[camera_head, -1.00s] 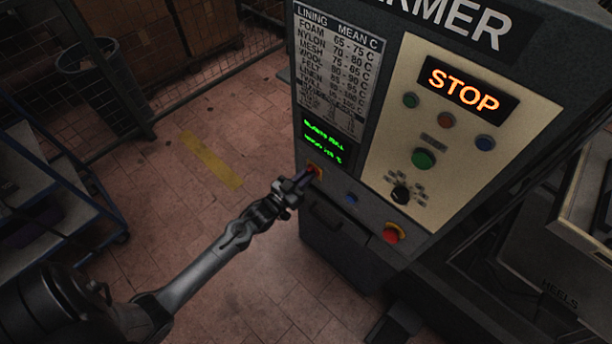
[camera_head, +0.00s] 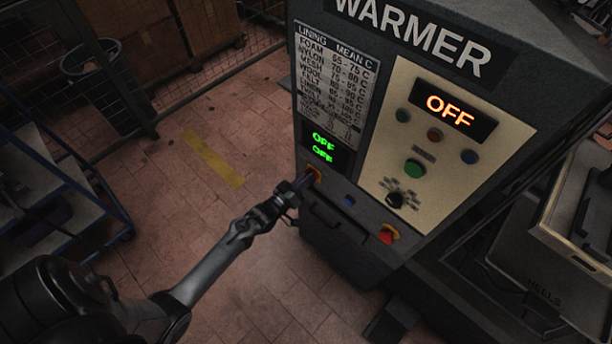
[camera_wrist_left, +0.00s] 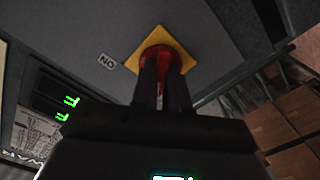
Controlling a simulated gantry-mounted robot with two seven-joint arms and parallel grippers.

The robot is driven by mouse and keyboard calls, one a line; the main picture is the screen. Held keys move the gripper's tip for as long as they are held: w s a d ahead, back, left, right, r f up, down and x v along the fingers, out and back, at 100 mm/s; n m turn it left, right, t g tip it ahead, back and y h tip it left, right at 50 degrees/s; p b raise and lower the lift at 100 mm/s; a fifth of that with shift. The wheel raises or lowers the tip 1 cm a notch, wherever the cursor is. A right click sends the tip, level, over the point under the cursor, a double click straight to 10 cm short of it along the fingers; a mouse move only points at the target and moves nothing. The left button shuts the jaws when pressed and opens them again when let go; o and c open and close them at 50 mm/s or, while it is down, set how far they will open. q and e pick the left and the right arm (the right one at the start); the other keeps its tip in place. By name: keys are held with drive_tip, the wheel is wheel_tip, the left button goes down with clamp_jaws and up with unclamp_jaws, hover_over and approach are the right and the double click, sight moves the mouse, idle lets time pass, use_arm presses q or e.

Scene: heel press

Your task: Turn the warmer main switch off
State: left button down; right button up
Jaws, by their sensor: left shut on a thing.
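The warmer (camera_head: 330,188) is a dark grey cabinet with a cream control panel. Its main switch is a red knob on a yellow plate (camera_head: 317,174) at the left of the lower ledge. My left gripper (camera_head: 306,182) reaches the switch from the lower left and is shut on the knob. In the left wrist view the red main switch (camera_wrist_left: 160,60) shows between my left fingertips (camera_wrist_left: 163,82), on its yellow plate. The orange display (camera_head: 450,112) reads OFF, and the small green display (camera_head: 322,147) reads OFF twice. My right gripper is not in view.
A blue-framed shelf cart (camera_head: 100,205) stands at the left. The floor around my left arm is clear.

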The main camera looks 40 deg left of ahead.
use_arm(q)
drive_tip(key=shift+n+p, duration=0.5)
drive_tip(key=shift+n, duration=0.6)
drive_tip(key=c, duration=1.1)
unclamp_jaws()
drive_tip(key=shift+c, duration=0.2)
drive_tip(key=s+p, duration=0.1)
drive_tip(key=s, duration=1)
drive_tip(key=shift+a, duration=0.25)
